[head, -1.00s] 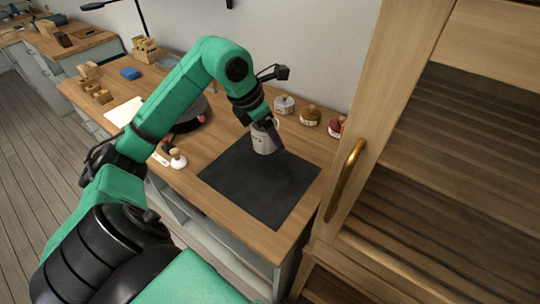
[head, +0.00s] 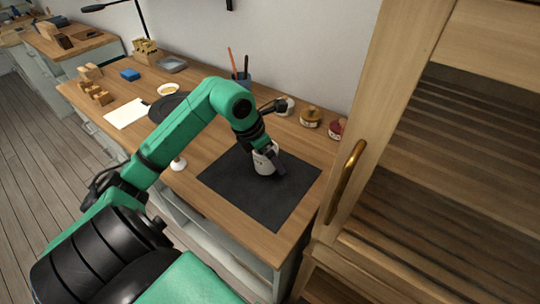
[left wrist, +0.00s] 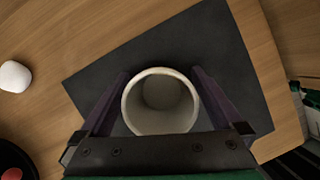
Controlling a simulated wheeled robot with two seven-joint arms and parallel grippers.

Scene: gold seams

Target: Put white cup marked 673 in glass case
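The white cup (head: 265,162) is in my left gripper (head: 271,163), over the dark mat (head: 290,200) on the bench. I cannot tell whether its base touches the mat. In the left wrist view the cup (left wrist: 161,104) sits mouth toward the camera between the two fingers (left wrist: 160,98), one along each side. No mark on it is legible. The glass case (head: 395,130) is the tall wooden cabinet at the right, with a brass handle (head: 344,181) on its near frame. Its door looks shut. My right gripper is in neither view.
Several lidded jars (head: 311,117) stand behind the mat near the wall. A pen holder (head: 241,80) is behind my left arm. A white-topped stamp-like object (head: 178,163) and a white sheet (head: 126,113) lie left. The mat's front part is clear.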

